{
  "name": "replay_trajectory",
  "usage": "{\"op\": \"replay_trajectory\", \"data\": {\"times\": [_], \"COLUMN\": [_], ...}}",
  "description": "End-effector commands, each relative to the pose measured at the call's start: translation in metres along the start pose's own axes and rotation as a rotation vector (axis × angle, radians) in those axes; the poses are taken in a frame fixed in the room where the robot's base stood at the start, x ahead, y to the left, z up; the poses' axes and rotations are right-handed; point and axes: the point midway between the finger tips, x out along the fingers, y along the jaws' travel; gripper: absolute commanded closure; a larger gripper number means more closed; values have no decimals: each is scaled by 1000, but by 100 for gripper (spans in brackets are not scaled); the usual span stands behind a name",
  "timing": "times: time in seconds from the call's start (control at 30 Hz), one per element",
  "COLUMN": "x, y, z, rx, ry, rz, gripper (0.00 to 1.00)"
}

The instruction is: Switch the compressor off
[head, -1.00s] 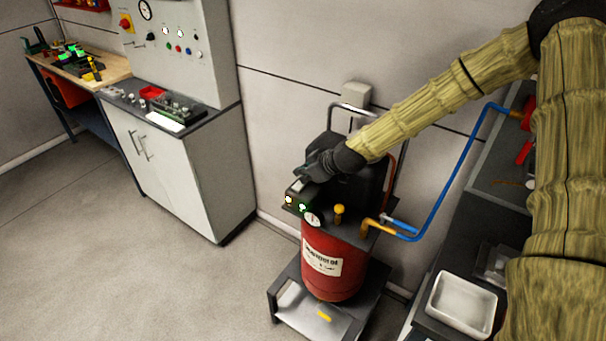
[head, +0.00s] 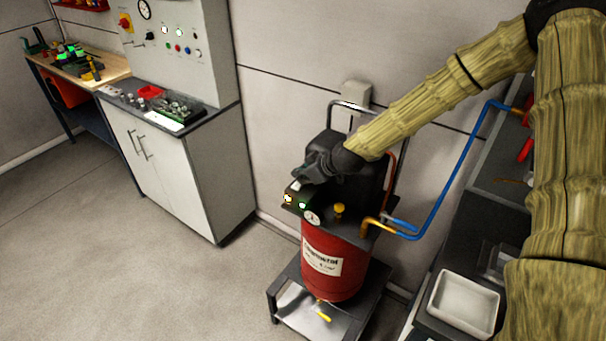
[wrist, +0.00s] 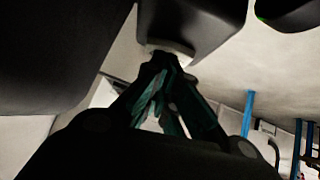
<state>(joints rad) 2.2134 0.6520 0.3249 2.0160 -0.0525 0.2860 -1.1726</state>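The compressor (head: 325,268) has a red tank with a pale label, a black upper housing and a small gauge (head: 312,218). On its front control box a green lamp (head: 302,205) and an amber lamp (head: 288,198) show bright spots. My gripper (head: 297,183) is at the top of this box, just above the lamps. In the wrist view its dark green-grey fingers (wrist: 163,62) come together at the tips, close to a small pale part (wrist: 172,52) under a black housing. The fingers hide most of that part; I cannot tell whether they touch it.
A yellow knob (head: 339,208) stands beside the gauge. A white tray (head: 463,304) lies on the right bench. A cabinet (head: 205,180) stands left; the floor before it is clear.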

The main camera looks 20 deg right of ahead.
Motion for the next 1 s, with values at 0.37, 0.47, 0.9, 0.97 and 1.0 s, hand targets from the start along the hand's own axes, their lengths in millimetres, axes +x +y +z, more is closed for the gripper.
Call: {"op": "replay_trajectory", "data": {"times": [0.37, 0.47, 0.9, 0.97, 1.0], "x": [-1, -3, -35, -40, -43], "y": [-2, -2, -5, -5, -5], "z": [-1, -4, -32, -32, -32], "rx": [0, 0, -4, -6, -6], "ry": [1, 1, 2, 3, 3], "rz": [1, 1, -4, -5, -5], "gripper": [100, 100, 100, 100, 100]}}
